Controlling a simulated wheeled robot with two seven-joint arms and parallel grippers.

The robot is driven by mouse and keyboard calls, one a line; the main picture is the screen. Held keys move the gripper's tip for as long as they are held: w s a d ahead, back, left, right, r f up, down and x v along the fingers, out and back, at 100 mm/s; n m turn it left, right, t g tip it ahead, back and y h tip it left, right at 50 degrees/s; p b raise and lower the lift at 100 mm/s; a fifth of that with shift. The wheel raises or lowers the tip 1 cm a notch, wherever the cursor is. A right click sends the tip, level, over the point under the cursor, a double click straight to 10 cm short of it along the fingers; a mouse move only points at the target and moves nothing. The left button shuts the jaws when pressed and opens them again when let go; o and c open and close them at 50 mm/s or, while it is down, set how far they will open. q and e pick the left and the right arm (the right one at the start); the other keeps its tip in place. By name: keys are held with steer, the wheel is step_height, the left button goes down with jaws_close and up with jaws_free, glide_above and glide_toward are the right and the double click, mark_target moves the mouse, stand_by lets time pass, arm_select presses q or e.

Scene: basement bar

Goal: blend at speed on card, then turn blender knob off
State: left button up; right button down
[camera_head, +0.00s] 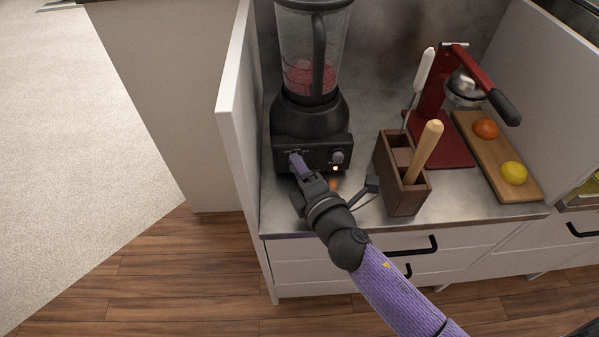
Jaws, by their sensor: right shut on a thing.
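The blender (311,127) stands on the metal counter, with a black base and a clear jar (312,50) holding red pieces at the bottom. My right gripper (298,163) is at the left part of the base's front panel, shut on the blender knob there, which its fingers hide. A round control (338,157) shows on the right of the panel, with an orange light glowing just below it. I cannot make out a speed card or the panel's markings. My left gripper is not in view.
A wooden holder (388,165) with utensils stands right of the blender. Behind it is a red press (432,100). A board (481,140) carries an orange fruit (485,128) and a lemon (514,173). A white side panel (238,80) bounds the counter's left.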

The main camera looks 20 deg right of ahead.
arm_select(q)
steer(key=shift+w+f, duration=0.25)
arm_select(e)
steer(key=shift+f, duration=0.15)
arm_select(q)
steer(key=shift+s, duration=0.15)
arm_select(e)
steer(key=c, duration=0.6)
jaws_free()
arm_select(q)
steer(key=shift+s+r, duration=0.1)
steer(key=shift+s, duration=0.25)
arm_select(e)
steer(key=o, duration=0.4)
steer(key=shift+s, duration=0.1)
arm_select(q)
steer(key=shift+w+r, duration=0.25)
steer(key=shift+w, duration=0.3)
arm_select(e)
steer(key=s, duration=0.6)
steer(key=s+d, duration=0.1)
steer(key=s, duration=0.2)
steer(key=shift+s+r, duration=0.35)
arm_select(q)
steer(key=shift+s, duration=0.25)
